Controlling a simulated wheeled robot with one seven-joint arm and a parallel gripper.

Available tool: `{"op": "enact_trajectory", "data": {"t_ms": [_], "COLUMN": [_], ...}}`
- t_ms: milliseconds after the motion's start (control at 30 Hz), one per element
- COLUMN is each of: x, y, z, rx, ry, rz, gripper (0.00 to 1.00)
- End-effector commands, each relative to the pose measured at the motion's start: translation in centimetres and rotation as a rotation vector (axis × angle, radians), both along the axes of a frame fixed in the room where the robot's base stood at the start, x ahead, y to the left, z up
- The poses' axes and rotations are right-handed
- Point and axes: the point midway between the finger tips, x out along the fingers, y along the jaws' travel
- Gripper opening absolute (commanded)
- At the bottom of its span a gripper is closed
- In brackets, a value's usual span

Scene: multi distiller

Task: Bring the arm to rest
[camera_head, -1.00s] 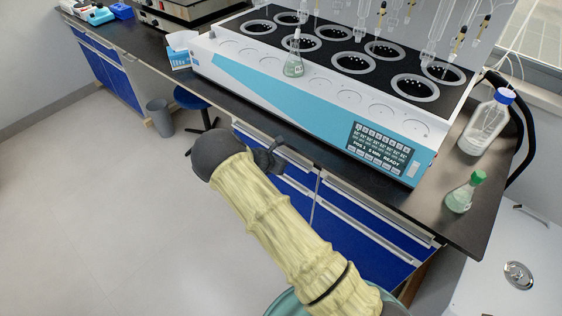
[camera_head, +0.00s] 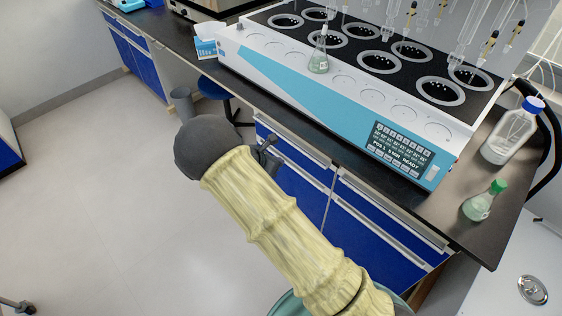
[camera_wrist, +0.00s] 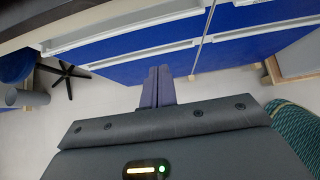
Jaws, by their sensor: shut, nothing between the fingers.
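My gripper (camera_wrist: 158,88) shows in the wrist view with its two fingers together and nothing between them. It points toward the blue drawers (camera_wrist: 150,55) below the bench and appears apart from them. In the head view my arm, in a pale yellow sleeve, reaches up and left from the bottom. Its dark rounded joint is in front of the floor and cabinets. Only a small dark part of the gripper end (camera_head: 266,158) shows beside that joint; the fingers cannot be made out there.
A multi-position distiller (camera_head: 340,85) stands on the dark bench (camera_head: 500,225) with a small flask (camera_head: 319,62) on its front ledge. A blue-capped bottle (camera_head: 508,135) and a green-capped flask (camera_head: 480,205) stand at the right. A stool (camera_head: 215,88) and bin (camera_head: 183,103) stand left; open floor lies further left.

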Motion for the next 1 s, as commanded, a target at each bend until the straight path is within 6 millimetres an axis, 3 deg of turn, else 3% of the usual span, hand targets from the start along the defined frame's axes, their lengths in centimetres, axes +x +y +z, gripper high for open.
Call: {"op": "enact_trajectory", "data": {"t_ms": [567, 767, 1000], "x": [-0.3, -2.2, -7.2], "y": [-0.4, -4.9, -10.7], "z": [0.6, 4.4, 11.0], "rx": [0.026, 0.216, 0.548], "ry": [-0.001, -0.022, -0.093], "rz": [-0.032, -0.299, -0.796], "gripper": [0.0, 0.0, 0.0]}}
